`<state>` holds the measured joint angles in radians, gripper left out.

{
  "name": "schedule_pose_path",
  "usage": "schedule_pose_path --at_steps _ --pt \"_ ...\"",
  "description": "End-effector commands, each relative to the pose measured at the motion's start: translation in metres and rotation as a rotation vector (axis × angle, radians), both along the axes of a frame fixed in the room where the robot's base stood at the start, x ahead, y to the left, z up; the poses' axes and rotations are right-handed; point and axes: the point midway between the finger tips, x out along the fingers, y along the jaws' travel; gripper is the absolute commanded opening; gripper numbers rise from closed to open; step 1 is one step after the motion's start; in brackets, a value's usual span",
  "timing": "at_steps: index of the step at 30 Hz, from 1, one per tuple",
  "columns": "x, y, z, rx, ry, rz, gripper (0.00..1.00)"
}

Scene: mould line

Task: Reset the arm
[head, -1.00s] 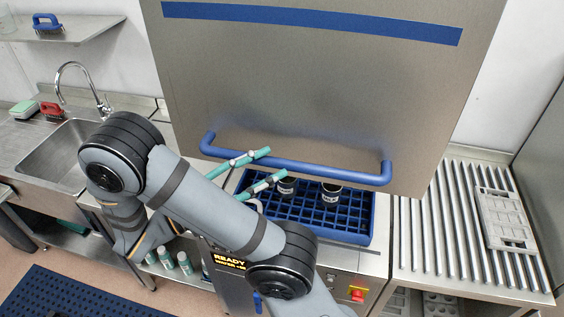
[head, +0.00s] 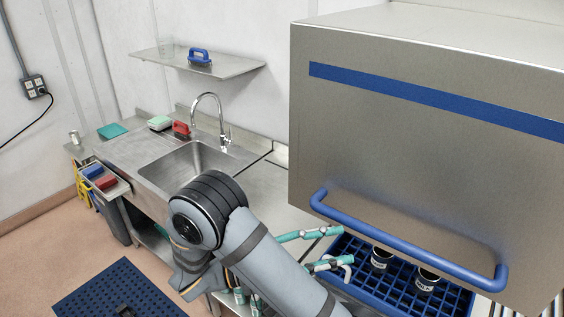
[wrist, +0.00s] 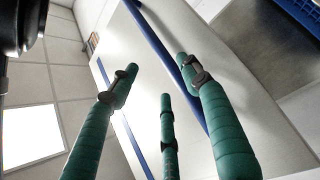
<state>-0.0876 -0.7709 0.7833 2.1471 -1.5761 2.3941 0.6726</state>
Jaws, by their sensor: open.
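My gripper (head: 322,249) has teal-wrapped fingers and shows right of centre in the head view, in front of the machine hood. In the wrist view its fingers (wrist: 160,82) are spread apart with nothing between them, so it is open and empty. The fingertips are near the blue handle bar (head: 400,238) of the steel hood (head: 410,160); I cannot tell whether they touch it.
Under the raised hood a blue rack (head: 345,250) holds two dark cups (head: 427,280). A sink (head: 190,165) with a tall tap (head: 222,120), a red brush (head: 181,129) and a shelf (head: 230,66) lie to the left. A dark blue mat (head: 115,290) covers some floor.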

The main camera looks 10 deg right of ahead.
Motion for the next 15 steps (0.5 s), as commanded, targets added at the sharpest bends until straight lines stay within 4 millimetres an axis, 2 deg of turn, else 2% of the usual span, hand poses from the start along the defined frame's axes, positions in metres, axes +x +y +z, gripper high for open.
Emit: schedule_pose_path --at_steps 5,15 --pt "-0.001 -0.014 0.002 -0.001 0.001 -0.002 0.47" --pt "-0.006 -0.078 0.011 0.000 0.001 -0.005 0.47"
